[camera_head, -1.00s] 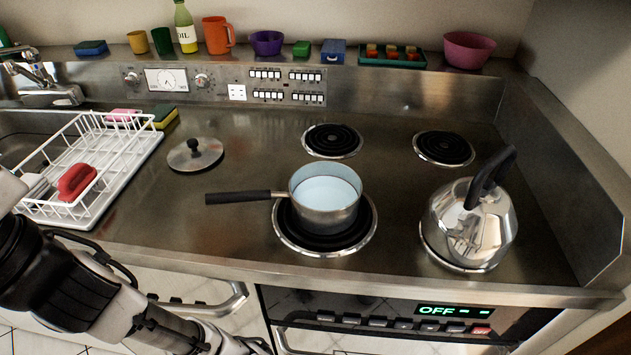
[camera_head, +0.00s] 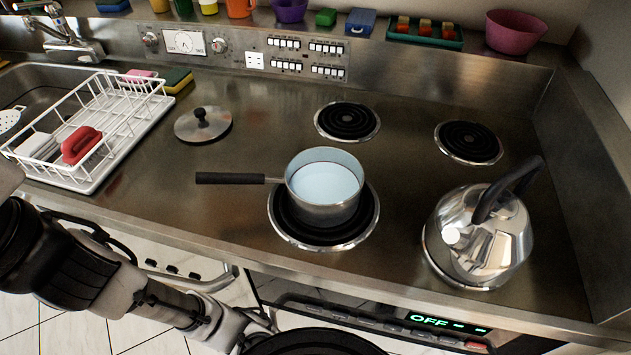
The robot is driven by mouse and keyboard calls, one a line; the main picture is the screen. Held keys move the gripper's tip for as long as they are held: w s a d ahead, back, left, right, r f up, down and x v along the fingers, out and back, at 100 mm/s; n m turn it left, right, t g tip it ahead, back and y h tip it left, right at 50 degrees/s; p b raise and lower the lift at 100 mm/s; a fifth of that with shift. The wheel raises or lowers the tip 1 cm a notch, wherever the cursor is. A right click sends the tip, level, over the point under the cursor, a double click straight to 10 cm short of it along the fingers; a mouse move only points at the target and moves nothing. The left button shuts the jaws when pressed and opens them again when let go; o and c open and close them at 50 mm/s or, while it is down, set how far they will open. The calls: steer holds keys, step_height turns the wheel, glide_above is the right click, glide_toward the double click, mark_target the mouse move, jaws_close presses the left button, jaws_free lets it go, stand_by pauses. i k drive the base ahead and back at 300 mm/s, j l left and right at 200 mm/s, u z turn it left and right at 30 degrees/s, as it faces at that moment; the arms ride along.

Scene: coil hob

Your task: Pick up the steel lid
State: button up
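The steel lid (camera_head: 190,128) is a round, shallow disc with a black knob (camera_head: 202,117) on top. It lies flat, knob up, on the steel counter between the dish rack and the saucepan. My arm comes in low from the left, in front of the counter edge. The fingers of my gripper are not visible, so its state does not show. The lid is clear of my arm and nothing touches its knob.
A saucepan (camera_head: 325,205) with pale contents sits on the front left coil, its black handle (camera_head: 230,179) pointing left toward the lid. A white dish rack (camera_head: 92,183) stands left. A shiny kettle (camera_head: 468,240) stands front right. The two rear coils (camera_head: 347,121) are bare.

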mark_target(201, 124)
steer(key=j+u, duration=0.25)
steer(key=j, duration=0.7)
steer(key=j+u, duration=0.3)
steer(key=j, duration=0.65)
steer(key=i, duration=0.95)
